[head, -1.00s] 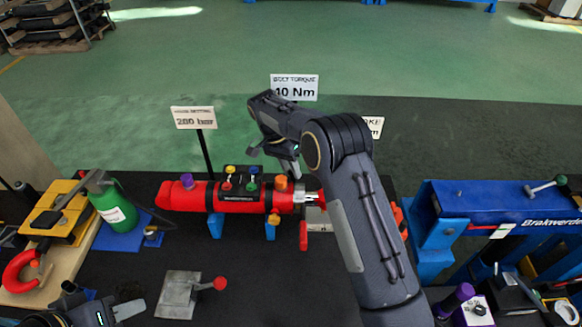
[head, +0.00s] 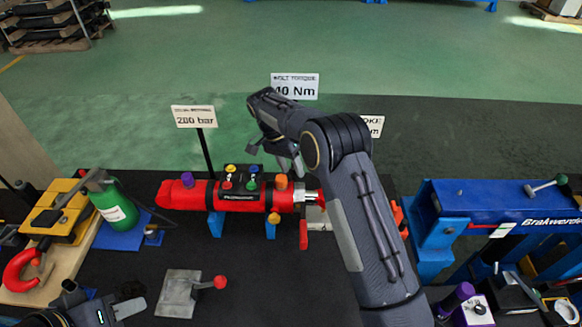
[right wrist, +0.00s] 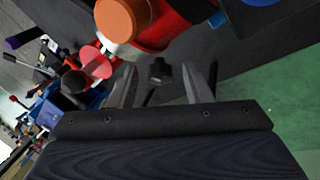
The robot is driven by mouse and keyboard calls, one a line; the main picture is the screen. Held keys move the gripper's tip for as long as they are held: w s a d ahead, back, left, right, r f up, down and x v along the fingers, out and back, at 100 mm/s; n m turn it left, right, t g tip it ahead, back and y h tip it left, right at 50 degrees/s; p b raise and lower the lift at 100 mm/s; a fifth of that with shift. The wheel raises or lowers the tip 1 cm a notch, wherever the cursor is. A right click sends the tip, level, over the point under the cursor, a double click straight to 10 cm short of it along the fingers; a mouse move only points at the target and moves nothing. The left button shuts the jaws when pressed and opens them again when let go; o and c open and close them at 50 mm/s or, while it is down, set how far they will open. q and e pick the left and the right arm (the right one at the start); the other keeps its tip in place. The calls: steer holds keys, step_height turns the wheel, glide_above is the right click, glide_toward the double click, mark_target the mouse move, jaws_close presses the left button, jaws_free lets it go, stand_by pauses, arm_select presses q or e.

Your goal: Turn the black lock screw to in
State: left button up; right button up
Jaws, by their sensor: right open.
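The red cylinder (head: 240,195) lies across blue supports on the dark bench in the head view. In the right wrist view a small black screw knob (right wrist: 160,71), seemingly the lock screw, stands between the fingertips of my right gripper (right wrist: 162,85). The fingers are open, with a gap visible on each side of the knob. In the head view my right gripper (head: 285,152) is over the cylinder's right end; the screw is not clearly visible there. My left gripper (head: 112,312) is at the bottom left, away from the cylinder; its jaw state is unclear.
An orange knob (right wrist: 122,18) is close beside my right gripper. A 200 bar sign (head: 194,116) stands behind the cylinder. A red-knobbed lever on a grey plate (head: 180,294) is in front. A green bottle (head: 114,208) is left, a blue press (head: 490,207) right.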

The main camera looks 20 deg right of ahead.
steer(key=v, duration=0.7)
steer(key=shift+r+b, duration=0.2)
steer(key=shift+b, duration=0.15)
steer(key=shift+w, duration=0.1)
